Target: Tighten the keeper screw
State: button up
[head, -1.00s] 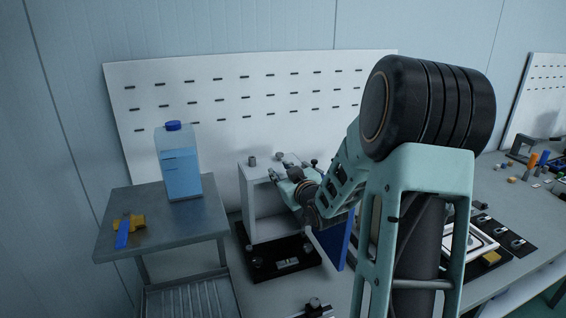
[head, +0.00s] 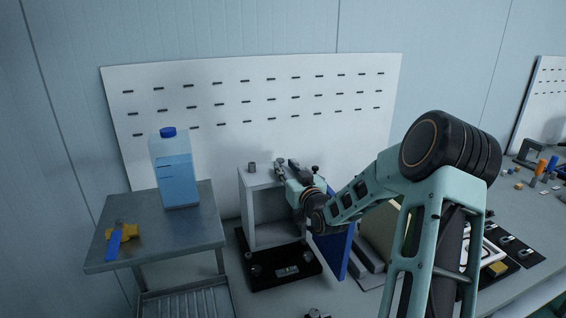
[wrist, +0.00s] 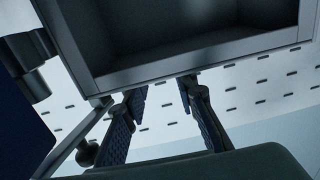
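A grey open-fronted box (head: 246,212) stands on a black base plate (head: 262,280), with its blue door (head: 333,252) swung open at the right. My gripper (head: 287,169) is at the top of the box, near its right side. In the wrist view my gripper (wrist: 163,88) has its two fingers apart, with the tips at the box's edge (wrist: 190,66) and nothing visibly gripped. A round dark knob (wrist: 87,153) is beside the left finger; a black knob (head: 315,169) shows above the door in the head view. I cannot tell which part is the keeper screw.
A metal cart (head: 205,228) at the left holds a blue-capped bottle (head: 176,170) and a blue-and-yellow tool (head: 118,236). A white slotted board (head: 250,100) stands behind the box. Small parts lie on the bench at the right.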

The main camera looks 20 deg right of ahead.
aim_at(280, 163)
jog(key=shift+w, duration=1.4)
grip_shut()
jog(key=shift+a+f+b, duration=0.1)
jog(key=shift+a+b, duration=0.05)
jog(key=shift+b, duration=0.15)
